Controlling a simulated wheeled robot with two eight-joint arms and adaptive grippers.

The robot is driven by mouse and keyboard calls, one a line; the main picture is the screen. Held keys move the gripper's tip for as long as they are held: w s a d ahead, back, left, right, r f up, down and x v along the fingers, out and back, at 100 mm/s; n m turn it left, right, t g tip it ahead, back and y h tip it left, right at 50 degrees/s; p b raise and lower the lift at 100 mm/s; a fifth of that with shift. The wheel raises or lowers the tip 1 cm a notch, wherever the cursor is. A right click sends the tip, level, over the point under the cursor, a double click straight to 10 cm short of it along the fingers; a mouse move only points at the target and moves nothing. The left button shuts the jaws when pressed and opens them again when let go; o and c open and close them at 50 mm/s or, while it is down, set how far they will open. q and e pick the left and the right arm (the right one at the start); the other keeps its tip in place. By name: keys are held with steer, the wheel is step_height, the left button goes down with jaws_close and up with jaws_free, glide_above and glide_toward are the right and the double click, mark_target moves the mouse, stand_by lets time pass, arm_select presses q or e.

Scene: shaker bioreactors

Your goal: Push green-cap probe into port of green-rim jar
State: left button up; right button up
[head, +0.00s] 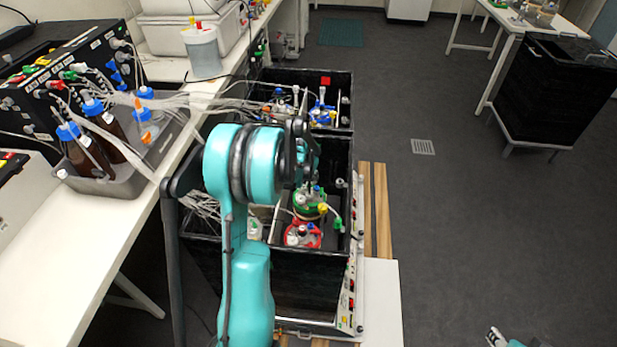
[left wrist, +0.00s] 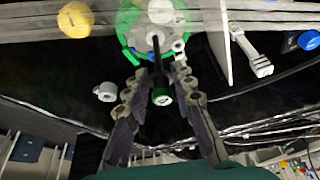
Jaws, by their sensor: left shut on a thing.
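The green-rim jar (head: 312,208) stands in the near black shaker box, behind the red-rim jar (head: 302,236). The green rim also shows at the top of the left wrist view (left wrist: 127,18), with pale ports on its lid. My left gripper (left wrist: 158,76) is shut on the green-cap probe (left wrist: 161,97). The probe's dark shaft points toward the jar's lid, and its tip overlaps the lid's near edge. I cannot tell whether the tip is in a port. In the head view my left arm hides the fingertips. My right gripper (head: 495,337) barely shows at the bottom edge.
The black shaker box (head: 300,270) has walls around the jars. Loose tubes and a green connector (head: 338,223) lie beside the green-rim jar. A grey tray (head: 112,183) of brown bottles stands on the left bench.

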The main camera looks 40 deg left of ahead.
mark_target(309, 191)
arm_select(q)
steer(key=shift+f+b, duration=2.35)
steer(key=shift+f, duration=0.45)
stand_by(2.4)
steer(key=shift+f+b, duration=0.35)
steer(key=shift+f, duration=0.35)
stand_by(0.8)
steer(key=shift+s+d+f, duration=0.1)
steer(key=shift+f, duration=0.15)
stand_by(0.6)
steer(key=shift+f, duration=0.25)
steer(key=shift+f, duration=0.1)
